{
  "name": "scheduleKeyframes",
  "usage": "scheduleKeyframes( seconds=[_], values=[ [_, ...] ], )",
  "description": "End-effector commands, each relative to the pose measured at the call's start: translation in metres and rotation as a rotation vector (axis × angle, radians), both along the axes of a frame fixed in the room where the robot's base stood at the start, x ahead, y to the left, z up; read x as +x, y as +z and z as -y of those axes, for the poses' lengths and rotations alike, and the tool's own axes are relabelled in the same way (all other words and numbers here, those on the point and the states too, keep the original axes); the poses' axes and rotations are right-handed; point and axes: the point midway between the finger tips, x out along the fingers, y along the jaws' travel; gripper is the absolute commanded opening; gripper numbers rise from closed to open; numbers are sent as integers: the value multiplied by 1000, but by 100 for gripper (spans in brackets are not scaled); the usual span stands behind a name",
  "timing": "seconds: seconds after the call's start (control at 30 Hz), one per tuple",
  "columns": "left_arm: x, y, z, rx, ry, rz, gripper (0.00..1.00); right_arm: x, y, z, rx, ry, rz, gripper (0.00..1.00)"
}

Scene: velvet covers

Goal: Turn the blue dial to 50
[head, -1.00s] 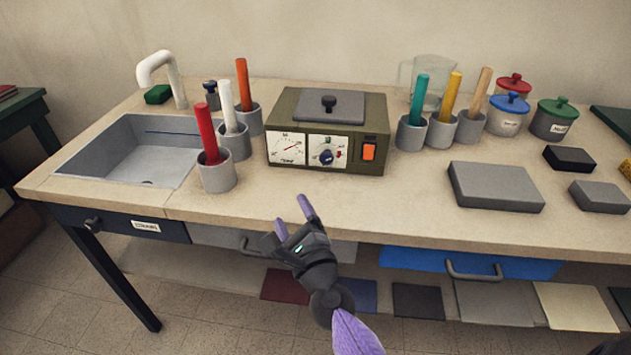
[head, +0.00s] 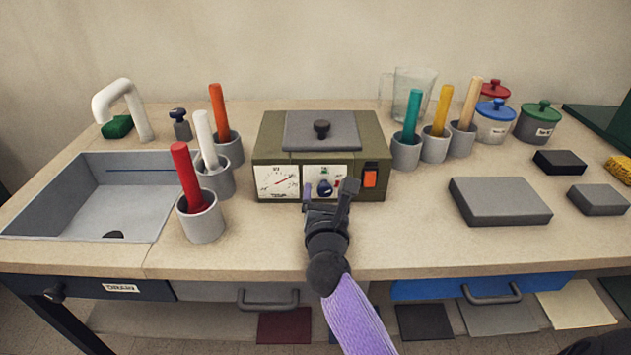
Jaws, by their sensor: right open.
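The blue dial (head: 325,187) is a small dark-blue knob on a white panel on the front of an olive-green box (head: 265,150). To its left on the same front is a white gauge (head: 276,182) with a red needle, and to its right an orange switch (head: 370,179). My right gripper (head: 328,190) is open in front of the dial, one finger to each side of it in the picture. I cannot tell whether the fingers touch the dial. The lower part of the dial's panel is hidden by the gripper. My left gripper is not in view.
Grey cups with red (head: 187,178), white and orange sticks stand left of the box, next to a sink (head: 70,200). More cups with teal (head: 412,115), yellow and tan sticks stand to its right. A grey block (head: 500,201) lies farther right.

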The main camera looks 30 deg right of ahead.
Motion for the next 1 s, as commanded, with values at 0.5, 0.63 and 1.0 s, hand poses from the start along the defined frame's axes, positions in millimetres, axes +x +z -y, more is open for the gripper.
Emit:
scheduleKeyframes(
  seconds=[0.5, 0.63, 1.0],
  values=[
    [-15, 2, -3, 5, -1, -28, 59, 0, 0, 0, -2, 1, -1, 19],
    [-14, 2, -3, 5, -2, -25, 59, 0, 0, 0, -1, 1, -2, 0],
    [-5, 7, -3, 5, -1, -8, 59, 0, 1, 0, -52, 1, -33, 0]
  ],
)
